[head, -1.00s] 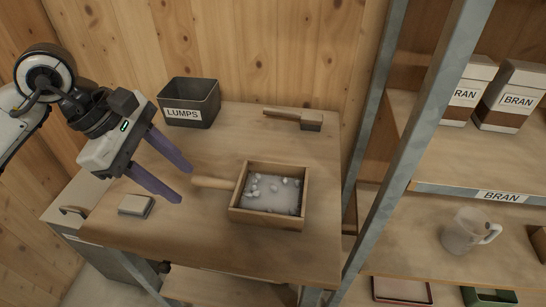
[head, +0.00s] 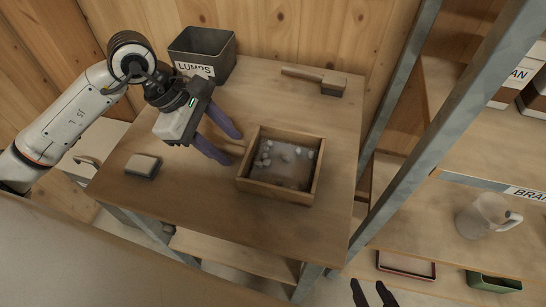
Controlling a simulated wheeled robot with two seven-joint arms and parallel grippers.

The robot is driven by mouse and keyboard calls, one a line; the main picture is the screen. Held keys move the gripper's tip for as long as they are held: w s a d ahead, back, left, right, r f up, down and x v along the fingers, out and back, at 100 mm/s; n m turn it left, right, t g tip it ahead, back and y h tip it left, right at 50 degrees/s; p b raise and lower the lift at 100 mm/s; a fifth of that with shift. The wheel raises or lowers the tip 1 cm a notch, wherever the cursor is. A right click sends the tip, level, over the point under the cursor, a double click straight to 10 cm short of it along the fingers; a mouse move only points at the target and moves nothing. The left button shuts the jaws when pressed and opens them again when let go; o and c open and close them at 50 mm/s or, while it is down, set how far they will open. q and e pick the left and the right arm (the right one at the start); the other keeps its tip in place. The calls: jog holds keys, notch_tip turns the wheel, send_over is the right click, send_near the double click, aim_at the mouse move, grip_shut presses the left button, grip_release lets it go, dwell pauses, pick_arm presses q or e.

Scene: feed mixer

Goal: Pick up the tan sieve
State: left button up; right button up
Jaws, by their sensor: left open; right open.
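The tan sieve (head: 243,180) is a square wooden frame with a mesh bottom, pale lumps and whitish powder in it. My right gripper (head: 372,290) shows only as two dark, parted fingers at the bottom edge, open and away from the table.
A dark bin labelled LUMPS (head: 215,65) stands at the table's back left. A brush (head: 333,85) lies at the back right. A small grey-topped block (head: 142,165) lies front left. A metal shelf post (head: 395,175) rises right of the table, with a jug (head: 484,217) on the shelf.

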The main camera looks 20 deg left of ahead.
pick_arm(q)
jog(key=shift+w+d+f, duration=0.15)
jog(key=shift+d+f, duration=0.05)
jog(key=shift+f, duration=0.3)
grip_shut()
jog(key=shift+r, duration=0.1)
